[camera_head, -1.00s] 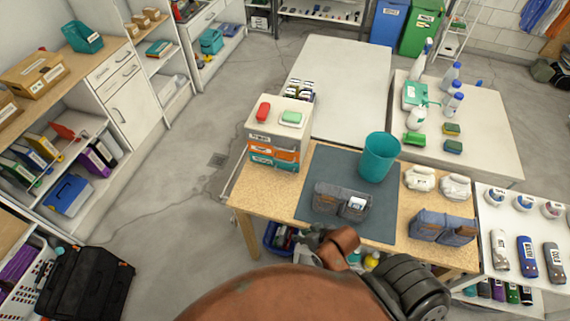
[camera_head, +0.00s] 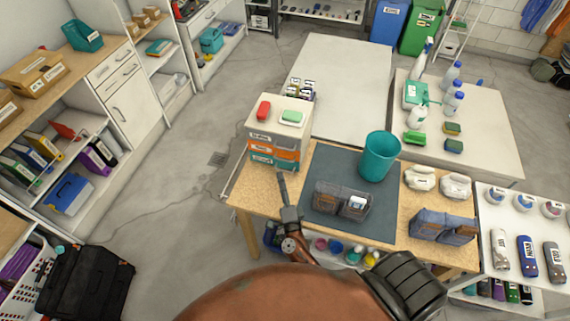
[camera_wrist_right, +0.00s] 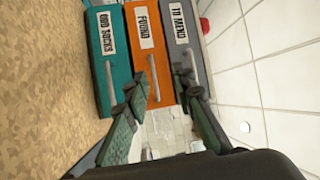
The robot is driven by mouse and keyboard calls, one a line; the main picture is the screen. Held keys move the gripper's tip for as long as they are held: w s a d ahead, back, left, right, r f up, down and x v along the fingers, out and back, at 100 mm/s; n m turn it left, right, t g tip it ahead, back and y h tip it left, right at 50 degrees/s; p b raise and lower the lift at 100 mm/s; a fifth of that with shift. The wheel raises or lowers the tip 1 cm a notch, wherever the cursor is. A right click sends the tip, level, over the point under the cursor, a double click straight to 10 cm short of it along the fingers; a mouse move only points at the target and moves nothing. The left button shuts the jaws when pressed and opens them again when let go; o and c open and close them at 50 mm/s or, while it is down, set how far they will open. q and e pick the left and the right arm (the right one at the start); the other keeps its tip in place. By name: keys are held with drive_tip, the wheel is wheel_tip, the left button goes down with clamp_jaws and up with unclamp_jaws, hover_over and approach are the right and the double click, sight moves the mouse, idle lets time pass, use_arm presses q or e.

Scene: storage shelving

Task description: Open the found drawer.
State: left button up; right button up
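The small drawer unit (camera_head: 302,122) stands on the back left of the wooden table. Its orange drawer (camera_head: 285,153), labelled FOUND, lies between a grey drawer above and a teal one below; all look shut. In the right wrist view, the FOUND drawer (camera_wrist_right: 146,40) is in the middle, with a pale bar handle (camera_wrist_right: 153,77). My right gripper (camera_head: 282,176) is in front of the unit. In the wrist view its open fingers (camera_wrist_right: 160,84) lie on either side of that handle; I cannot tell whether they touch anything. My left gripper is not in view.
The teal drawer ODD SOCKS (camera_wrist_right: 108,60) and grey drawer TO MEND (camera_wrist_right: 186,50) flank the FOUND drawer closely. A grey organiser (camera_head: 343,201) and teal bin (camera_head: 379,156) stand on the dark mat (camera_head: 325,165). A red and a green item lie on the unit.

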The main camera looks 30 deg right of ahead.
drive_tip(key=w+d+m+g+h, duration=0.1)
drive_tip(key=w+d+m+h, duration=0.1)
drive_tip(key=w+d, duration=0.3)
drive_tip(key=shift+w+d+m+p, duration=0.3)
drive_tip(key=shift+w+p, duration=0.05)
drive_tip(key=shift+w, duration=0.25)
drive_tip(key=shift+c, duration=0.6)
clamp_jaws()
